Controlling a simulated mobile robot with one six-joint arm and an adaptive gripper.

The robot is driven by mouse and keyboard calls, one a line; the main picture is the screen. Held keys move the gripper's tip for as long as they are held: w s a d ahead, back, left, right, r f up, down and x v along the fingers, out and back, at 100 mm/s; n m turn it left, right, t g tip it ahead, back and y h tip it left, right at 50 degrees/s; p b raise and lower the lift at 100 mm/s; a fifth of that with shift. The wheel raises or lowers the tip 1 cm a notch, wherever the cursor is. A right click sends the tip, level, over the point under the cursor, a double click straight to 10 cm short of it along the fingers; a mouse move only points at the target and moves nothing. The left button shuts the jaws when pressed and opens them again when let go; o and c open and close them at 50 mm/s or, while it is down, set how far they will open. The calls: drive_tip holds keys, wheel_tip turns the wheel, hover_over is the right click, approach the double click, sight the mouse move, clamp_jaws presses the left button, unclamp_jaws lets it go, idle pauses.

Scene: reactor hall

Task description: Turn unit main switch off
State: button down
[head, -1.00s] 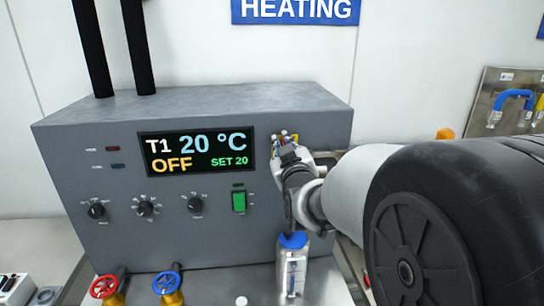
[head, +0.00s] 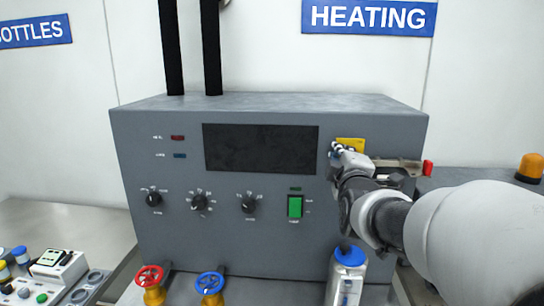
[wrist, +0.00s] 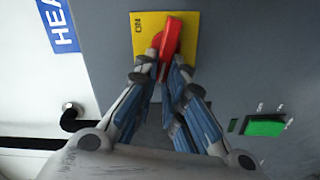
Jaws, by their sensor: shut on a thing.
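The main switch is a red handle (wrist: 171,38) on a yellow plate (wrist: 147,36) marked ON, seen in the wrist view. In the head view the yellow plate (head: 350,144) shows at the upper right of the grey unit's front (head: 160,240), and my arm hides the handle. My gripper (wrist: 160,70) is shut on the red handle, with its fingers on either side of the handle's lower end. The handle leans slightly in the wrist view. The unit's display (head: 261,149) is dark.
A green rocker switch (head: 295,206) sits just below and left of my gripper. Several black knobs (head: 200,202) are further left. A blue-capped bottle (head: 348,270) stands below my arm. Red (head: 149,276) and blue (head: 210,283) valves are at the front. An orange beacon (head: 530,168) stands at right.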

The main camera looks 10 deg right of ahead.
drive_tip(key=shift+f+n+b, duration=0.35)
drive_tip(key=shift+n, duration=0.95)
drive_tip(key=c, duration=1.7)
unclamp_jaws()
drive_tip(key=shift+o, duration=0.2)
drive_tip(key=v, duration=1.2)
drive_tip(key=shift+a, duration=0.1)
